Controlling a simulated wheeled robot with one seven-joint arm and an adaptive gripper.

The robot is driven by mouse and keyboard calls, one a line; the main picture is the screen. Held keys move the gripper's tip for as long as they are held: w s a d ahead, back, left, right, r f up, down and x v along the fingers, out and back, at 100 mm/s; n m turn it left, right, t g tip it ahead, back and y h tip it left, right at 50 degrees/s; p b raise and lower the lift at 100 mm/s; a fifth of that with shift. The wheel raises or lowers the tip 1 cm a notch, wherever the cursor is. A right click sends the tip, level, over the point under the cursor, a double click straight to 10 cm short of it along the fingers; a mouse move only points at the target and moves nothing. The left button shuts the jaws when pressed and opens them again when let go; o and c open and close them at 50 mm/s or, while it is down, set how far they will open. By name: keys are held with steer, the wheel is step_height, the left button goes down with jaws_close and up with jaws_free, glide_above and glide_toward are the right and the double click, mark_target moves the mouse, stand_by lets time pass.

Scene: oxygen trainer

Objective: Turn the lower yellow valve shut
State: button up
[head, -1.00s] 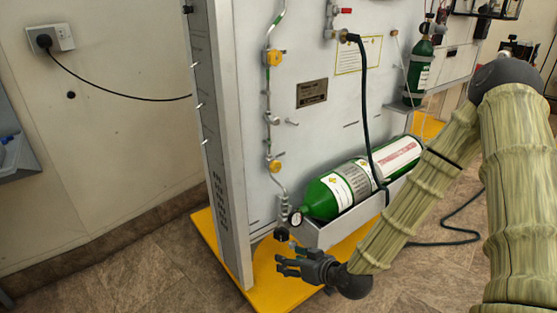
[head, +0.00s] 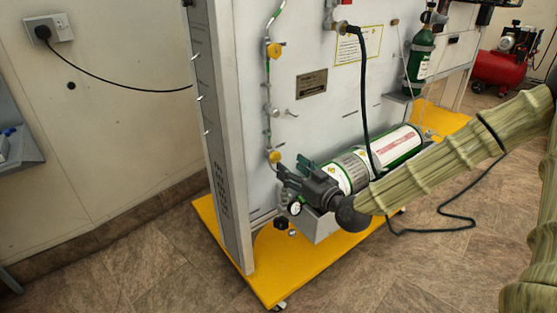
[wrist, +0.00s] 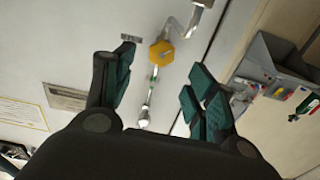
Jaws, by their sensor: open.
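The lower yellow valve (head: 275,156) sits on the thin vertical pipe on the white panel, just beyond my gripper's fingertips. My gripper (head: 290,170) is open and empty, pointing at the panel just below and right of the valve. Its green-padded fingers (wrist: 160,72) stand either side of the valve in the wrist picture. I cannot tell whether any finger touches it.
An upper yellow valve (head: 274,50) is on the same pipe. The green and white cylinder (head: 385,150) lies right of my gripper, partly hidden by it. A pressure gauge (head: 294,208) is just below. A dark hose (head: 364,100) hangs in front of the panel. The yellow base (head: 290,270) is beneath.

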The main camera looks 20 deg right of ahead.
mark_target(277, 158)
steer(key=shift+b+x, duration=0.55)
steer(key=shift+x, duration=2.95)
steer(key=shift+f, duration=0.1)
steer(key=c, duration=1)
